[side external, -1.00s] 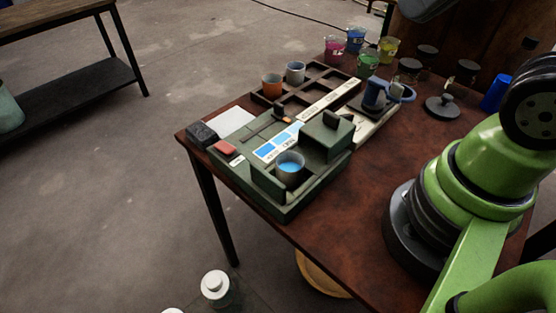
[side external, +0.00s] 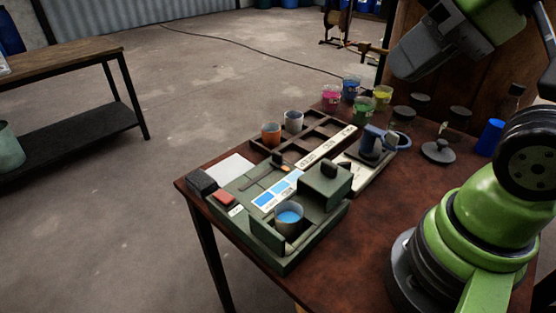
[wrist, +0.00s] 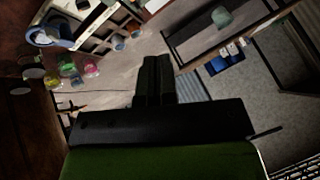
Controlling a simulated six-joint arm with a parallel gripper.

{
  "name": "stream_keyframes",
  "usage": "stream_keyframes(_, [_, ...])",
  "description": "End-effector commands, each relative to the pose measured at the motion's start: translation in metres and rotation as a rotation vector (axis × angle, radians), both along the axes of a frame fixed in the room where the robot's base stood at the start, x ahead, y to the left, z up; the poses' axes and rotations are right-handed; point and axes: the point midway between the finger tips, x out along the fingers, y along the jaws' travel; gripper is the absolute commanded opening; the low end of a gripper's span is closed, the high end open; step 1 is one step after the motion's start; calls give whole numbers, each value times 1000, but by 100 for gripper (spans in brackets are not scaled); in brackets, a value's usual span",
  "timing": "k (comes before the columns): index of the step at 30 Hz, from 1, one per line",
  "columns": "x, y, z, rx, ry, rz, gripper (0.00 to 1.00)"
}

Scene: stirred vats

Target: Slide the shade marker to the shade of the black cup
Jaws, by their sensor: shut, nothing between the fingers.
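The green station (side external: 283,254) sits on the table, with a blue-and-white shade strip (side external: 275,190) along its top. A small dark knob (side external: 277,158) with an orange tip stands near the strip's far end; it looks like the shade marker. A grey cup of blue liquid (side external: 289,216) stands in the station's near recess. I cannot make out which cup is the black one. My gripper (side external: 405,66) hangs high at the upper right in the side view, far from the marker. In the wrist view its dark fingers (wrist: 155,75) are together and empty.
A compartment tray (side external: 325,128) behind the station holds an orange cup (side external: 271,134) and a grey-white cup (side external: 293,121). Several colored paint cups (side external: 332,97) and dark lids stand behind. A dark blue device (side external: 372,142) is right of the station.

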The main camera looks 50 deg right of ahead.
Motion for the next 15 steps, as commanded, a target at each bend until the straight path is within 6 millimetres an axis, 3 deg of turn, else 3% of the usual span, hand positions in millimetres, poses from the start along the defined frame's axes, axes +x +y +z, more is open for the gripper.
stream_keyframes(10, [0,0,0,0,0,0,0])
stream_keyframes(15, [6,-1,2,-9,16,7,37])
